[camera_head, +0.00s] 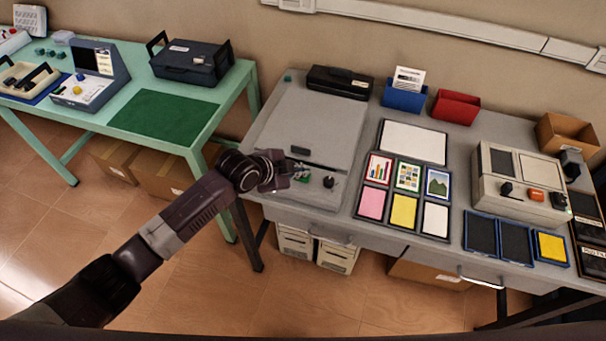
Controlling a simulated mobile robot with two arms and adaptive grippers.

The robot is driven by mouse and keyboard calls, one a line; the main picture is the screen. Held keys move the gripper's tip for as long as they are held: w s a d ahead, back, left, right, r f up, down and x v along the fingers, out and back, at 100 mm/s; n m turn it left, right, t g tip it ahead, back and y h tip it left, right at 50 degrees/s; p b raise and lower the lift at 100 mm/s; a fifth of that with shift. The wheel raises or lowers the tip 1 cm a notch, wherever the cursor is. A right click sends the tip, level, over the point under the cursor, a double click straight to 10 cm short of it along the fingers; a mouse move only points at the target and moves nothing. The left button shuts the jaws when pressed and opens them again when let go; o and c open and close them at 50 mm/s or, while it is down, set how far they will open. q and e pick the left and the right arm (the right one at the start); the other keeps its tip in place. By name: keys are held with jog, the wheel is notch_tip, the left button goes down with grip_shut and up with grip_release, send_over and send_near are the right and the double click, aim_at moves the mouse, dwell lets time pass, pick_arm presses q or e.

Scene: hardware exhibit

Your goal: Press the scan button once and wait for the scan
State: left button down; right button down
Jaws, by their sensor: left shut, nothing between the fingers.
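A grey flatbed scanner (318,122) with its lid down sits at the left end of the grey table. Its front strip bears a small green part (303,179), which looks like a button, and a dark round knob (328,182) to the right of it. My left gripper (297,172) is shut and empty. It is over the left part of the front strip, right by the green part and partly covering it. I cannot tell whether it touches or presses it. My right gripper is not in view.
Framed picture cards (408,177) lie right of the scanner. A beige device (518,180) with an orange button stands farther right. A black case (340,82), a blue holder (404,97) and a red holder (456,106) line the back. A green table (125,85) stands left.

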pick_arm(q)
jog(key=shift+f, duration=0.35)
jog(key=shift+r, duration=0.1)
dwell(0.4)
jog(key=shift+r+p, duration=0.75)
jog(key=shift+r, duration=0.15)
notch_tip(320, 180, up, 5)
jog(key=p, duration=0.4)
jog(key=shift+p, duration=0.3)
